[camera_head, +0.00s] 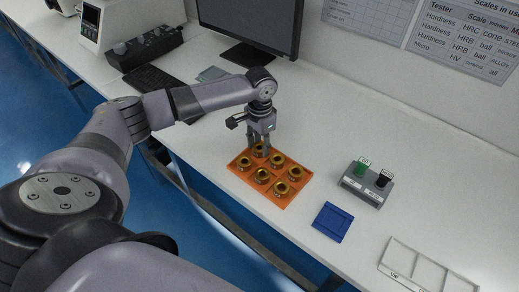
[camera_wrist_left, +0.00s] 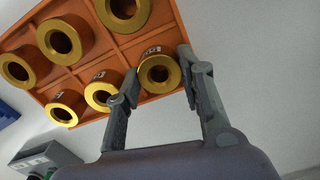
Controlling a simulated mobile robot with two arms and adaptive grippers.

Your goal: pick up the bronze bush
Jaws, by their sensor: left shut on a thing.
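An orange tray (camera_head: 264,188) with cells holds several gold-coloured bronze bushes on the white bench. My left gripper (camera_head: 260,153) points down over the tray's far-left corner. In the left wrist view its two fingers are shut on the sides of one bronze bush (camera_wrist_left: 172,76) at the tray's corner. In the head view the fingers partly hide this bush; I cannot tell whether it is clear of the tray floor. The other bushes, such as the near one (camera_head: 281,188), sit upright in their cells. My right gripper is out of view.
A blue square tray (camera_head: 333,222) and a grey block with a green and a black item (camera_head: 366,184) stand right of the orange tray. A white divided tray (camera_head: 425,271) lies at front right. A monitor (camera_head: 249,25) and keyboard (camera_head: 158,81) are behind.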

